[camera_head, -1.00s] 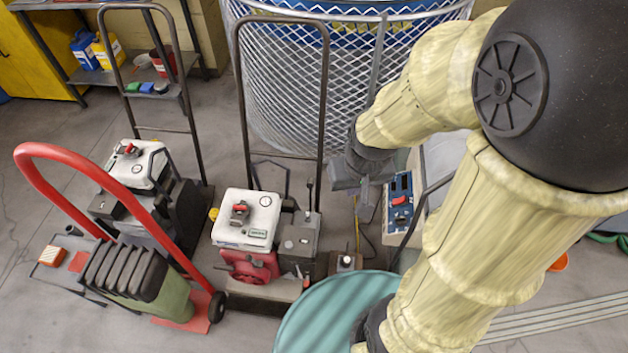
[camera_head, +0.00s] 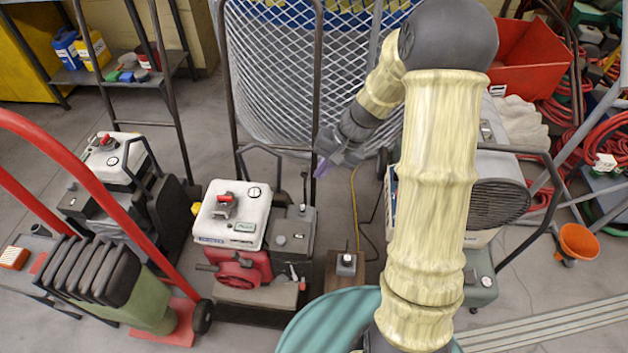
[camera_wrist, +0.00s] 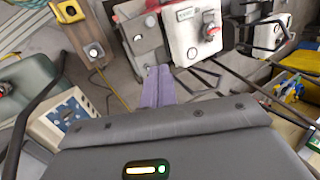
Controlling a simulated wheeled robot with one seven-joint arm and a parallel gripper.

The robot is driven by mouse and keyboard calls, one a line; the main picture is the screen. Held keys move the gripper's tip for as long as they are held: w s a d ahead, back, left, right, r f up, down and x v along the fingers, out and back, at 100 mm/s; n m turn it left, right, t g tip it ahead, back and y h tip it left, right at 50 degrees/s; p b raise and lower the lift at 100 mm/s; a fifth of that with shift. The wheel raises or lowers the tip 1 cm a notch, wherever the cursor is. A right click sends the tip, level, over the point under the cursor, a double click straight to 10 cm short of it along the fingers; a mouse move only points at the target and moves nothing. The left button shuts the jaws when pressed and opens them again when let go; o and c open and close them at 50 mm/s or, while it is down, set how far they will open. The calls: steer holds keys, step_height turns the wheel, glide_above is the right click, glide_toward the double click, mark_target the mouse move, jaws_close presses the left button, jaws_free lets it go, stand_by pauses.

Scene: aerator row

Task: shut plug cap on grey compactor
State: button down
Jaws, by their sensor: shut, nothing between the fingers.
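The middle machine with a white tank (camera_head: 234,208), a red engine part (camera_head: 240,270) and a grey side box (camera_head: 291,233) looks like the grey compactor. Its white tank (camera_wrist: 192,36) and grey box (camera_wrist: 140,38) show in the wrist view, near and beyond my fingertips. I cannot clearly make out the plug cap or its state. My gripper (camera_head: 322,167) is shut and empty, in the air above and right of the grey box, apart from it. Its purple fingers (camera_wrist: 158,88) lie together in the wrist view.
A similar machine with a black body (camera_head: 153,208) stands left, behind a red hand truck (camera_head: 88,165). A small grey box on a wooden plate (camera_head: 346,264) stands right of the compactor. A teal drum top (camera_head: 325,322) is in front. A mesh cage (camera_head: 285,75) stands behind.

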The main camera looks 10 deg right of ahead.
mark_target(305, 177)
steer(key=w+d+f+m+t+y+b, duration=0.25)
steer(key=w+f+b, duration=0.4)
steer(key=f, duration=0.35)
steer(key=w+d+f+m+t+y+b, duration=0.1)
steer(key=w+f+y+b, duration=0.2)
steer(key=w+f+b, duration=0.5)
steer(key=w+d+f+m+t+y+b, duration=0.1)
steer(key=w+d+f+m+t+b, duration=0.2)
steer(key=w+d+f+t+b, duration=0.2)
steer(key=w+d+f+t, duration=0.2)
steer(key=d+f, duration=0.1)
steer(key=f, duration=0.1)
steer(key=shift+d+f+m, duration=0.15)
steer(key=shift+f+m, duration=0.2)
steer(key=shift+y, duration=0.25)
steer(key=w+a+b, duration=0.3)
steer(key=a+b, duration=0.1)
steer(key=a, duration=0.5)
steer(key=shift+f, duration=0.1)
